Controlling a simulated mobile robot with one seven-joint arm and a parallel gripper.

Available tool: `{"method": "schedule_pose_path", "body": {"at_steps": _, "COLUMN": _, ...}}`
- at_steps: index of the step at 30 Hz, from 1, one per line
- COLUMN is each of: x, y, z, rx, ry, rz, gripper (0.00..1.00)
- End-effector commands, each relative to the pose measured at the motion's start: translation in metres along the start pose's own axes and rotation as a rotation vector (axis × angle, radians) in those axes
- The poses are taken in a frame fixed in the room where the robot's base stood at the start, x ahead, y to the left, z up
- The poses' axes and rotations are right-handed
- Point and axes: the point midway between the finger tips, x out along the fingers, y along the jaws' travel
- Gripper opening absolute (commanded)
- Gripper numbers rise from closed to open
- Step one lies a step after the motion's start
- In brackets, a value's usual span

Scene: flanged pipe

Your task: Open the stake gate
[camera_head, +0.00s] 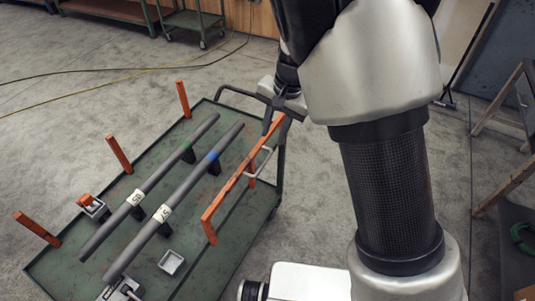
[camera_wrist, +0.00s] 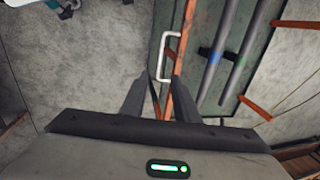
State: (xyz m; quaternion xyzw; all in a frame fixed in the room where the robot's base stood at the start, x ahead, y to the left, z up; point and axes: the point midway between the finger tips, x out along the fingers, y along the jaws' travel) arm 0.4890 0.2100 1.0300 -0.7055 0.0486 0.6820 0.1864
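The stake gate (camera_head: 232,186) is an orange bar frame standing along the right side of the green cart. A pale U-shaped handle (camera_head: 262,160) is on it. In the wrist view, the gate's bar (camera_wrist: 184,42) runs up from the gripper and the handle (camera_wrist: 164,52) is just beyond the fingertips. My gripper (camera_head: 272,118) is over the far right end of the gate. In the wrist view my gripper (camera_wrist: 162,82) is open, with nothing clearly held between its fingers. Whether a finger touches the bar I cannot tell. My arm hides part of the cart's far right corner.
The green cart (camera_head: 62,268) carries two grey pipes (camera_head: 152,185) with labels, on supports. Several orange stakes (camera_head: 119,154) stand along its left side. A wooden stand (camera_head: 505,185) is at the right. Grey floor (camera_head: 70,125) lies open at the left.

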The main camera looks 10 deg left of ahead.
Motion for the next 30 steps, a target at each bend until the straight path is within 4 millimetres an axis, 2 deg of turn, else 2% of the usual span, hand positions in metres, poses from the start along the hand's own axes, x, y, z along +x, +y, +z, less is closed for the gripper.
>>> {"method": "schedule_pose_path", "body": {"at_steps": 1, "x": 0.014, "y": 0.001, "z": 0.001, "rx": 0.001, "ry": -0.003, "rz": 0.004, "gripper": 0.28}}
{"method": "schedule_pose_path", "body": {"at_steps": 9, "x": 0.073, "y": 0.002, "z": 0.001, "rx": 0.002, "ry": -0.002, "rz": 0.004, "gripper": 0.28}}
{"method": "schedule_pose_path", "body": {"at_steps": 15, "x": 0.104, "y": 0.001, "z": 0.000, "rx": 0.000, "ry": -0.001, "rz": 0.002, "gripper": 0.28}}
{"method": "schedule_pose_path", "body": {"at_steps": 21, "x": 0.118, "y": 0.001, "z": 0.000, "rx": 0.000, "ry": -0.001, "rz": 0.000, "gripper": 0.28}}
{"method": "schedule_pose_path", "body": {"at_steps": 30, "x": 0.119, "y": 0.001, "z": 0.000, "rx": 0.000, "ry": 0.000, "rz": 0.000, "gripper": 0.26}}
